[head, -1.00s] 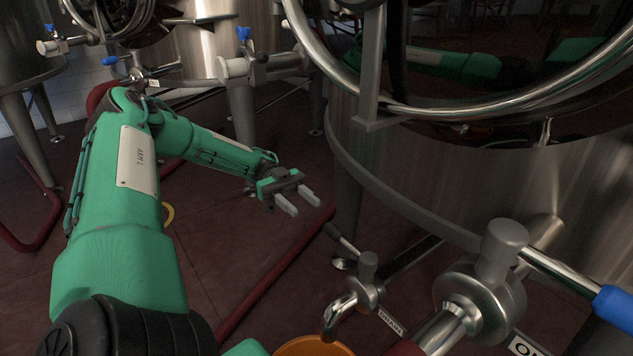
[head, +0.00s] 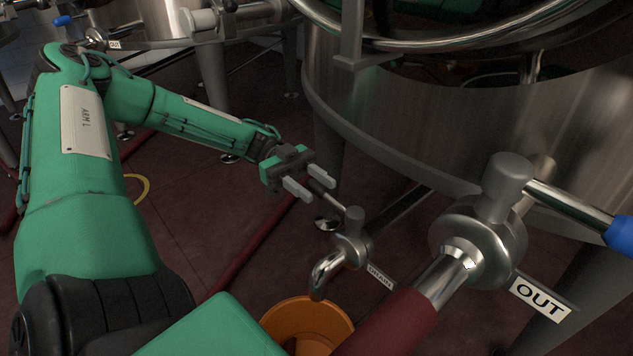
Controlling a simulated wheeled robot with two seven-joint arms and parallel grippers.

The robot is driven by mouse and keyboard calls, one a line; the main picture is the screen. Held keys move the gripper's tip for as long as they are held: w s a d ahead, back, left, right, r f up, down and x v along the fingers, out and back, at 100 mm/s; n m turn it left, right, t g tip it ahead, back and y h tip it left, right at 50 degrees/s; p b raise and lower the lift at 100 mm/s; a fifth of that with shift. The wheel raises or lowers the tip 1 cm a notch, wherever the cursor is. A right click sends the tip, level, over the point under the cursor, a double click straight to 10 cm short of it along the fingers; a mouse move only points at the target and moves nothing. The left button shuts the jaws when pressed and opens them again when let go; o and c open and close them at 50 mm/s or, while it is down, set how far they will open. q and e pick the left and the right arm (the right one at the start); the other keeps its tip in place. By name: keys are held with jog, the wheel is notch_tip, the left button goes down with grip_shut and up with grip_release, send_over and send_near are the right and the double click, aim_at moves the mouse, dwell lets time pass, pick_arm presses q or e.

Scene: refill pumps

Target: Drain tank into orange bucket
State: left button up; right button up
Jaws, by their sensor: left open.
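The steel tank (head: 430,130) fills the upper right of the head view. Low on it is a small drain valve (head: 350,246) with a label (head: 380,277) and a bent spout (head: 325,272). The orange bucket (head: 308,318) stands on the floor under the spout, partly hidden by my arm and a red hose. The drain valve's lever (head: 328,195) points back and left from the valve. My left gripper (head: 311,186) is open beside the lever's end, with its fingers close to it; I cannot tell if they touch. My right gripper is not in view.
A larger valve (head: 480,240) labelled OUT (head: 540,297), with a blue-ended handle (head: 620,233) and a red hose (head: 390,322), stands at the front right. Tank legs and another red hose (head: 255,245) are behind. Open floor lies left of the bucket.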

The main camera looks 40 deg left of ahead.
pick_arm(q)
jog(key=shift+d, duration=0.55)
grip_shut()
